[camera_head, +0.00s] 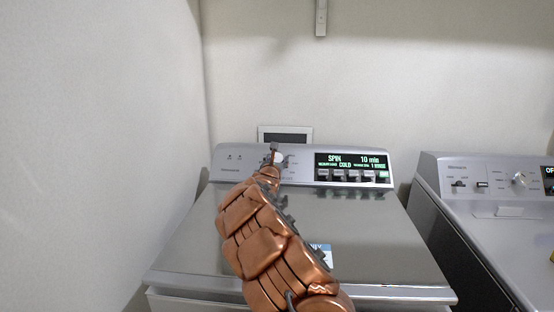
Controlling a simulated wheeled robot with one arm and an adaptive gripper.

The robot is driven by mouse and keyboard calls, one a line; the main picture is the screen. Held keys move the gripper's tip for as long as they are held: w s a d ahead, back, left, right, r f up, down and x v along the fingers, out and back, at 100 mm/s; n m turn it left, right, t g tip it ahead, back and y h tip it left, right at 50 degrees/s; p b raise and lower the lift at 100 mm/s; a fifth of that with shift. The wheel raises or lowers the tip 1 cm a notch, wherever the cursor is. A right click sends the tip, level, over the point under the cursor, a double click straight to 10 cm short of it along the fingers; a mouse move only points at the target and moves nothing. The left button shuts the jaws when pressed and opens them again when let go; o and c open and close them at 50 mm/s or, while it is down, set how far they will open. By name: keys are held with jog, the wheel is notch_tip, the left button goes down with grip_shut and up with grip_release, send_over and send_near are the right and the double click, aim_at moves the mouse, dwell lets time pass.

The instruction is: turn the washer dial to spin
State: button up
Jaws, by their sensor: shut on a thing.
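The topload washer (185,250) stands in the middle, with its lid closed. Its round, pale dial (280,158) is on the left part of the back control panel, partly hidden by my gripper. My gripper (274,155) is at the dial, at the end of my copper arm, and is shut on it; the fingertips are small here. The washer's display (351,161) is lit and reads SPIN, COLD and 10 min in green and white letters.
A row of buttons (352,176) lies under the display. A second appliance (480,215) with its own knobs stands close on the right. A wall is near on the left. A framed wall panel (286,129) is behind the control panel. A bracket (321,17) hangs above.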

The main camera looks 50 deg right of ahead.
jog(key=m+p, duration=0.1)
jog(key=m+g+p, duration=0.1)
jog(key=shift+w+a+r+h+p, duration=0.1)
jog(key=shift+w+r+h+p, duration=0.1)
jog(key=shift+r+h+p, duration=0.2)
jog(key=shift+s+f+m+g+p, duration=0.1)
jog(key=shift+f+m+g+p, duration=0.15)
jog(key=shift+m+g+p, duration=0.35)
jog(key=o, duration=1.2)
jog(key=shift+f, duration=0.1)
jog(key=v, duration=1)
jog(key=shift+a, duration=0.1)
jog(key=shift+v, duration=0.85)
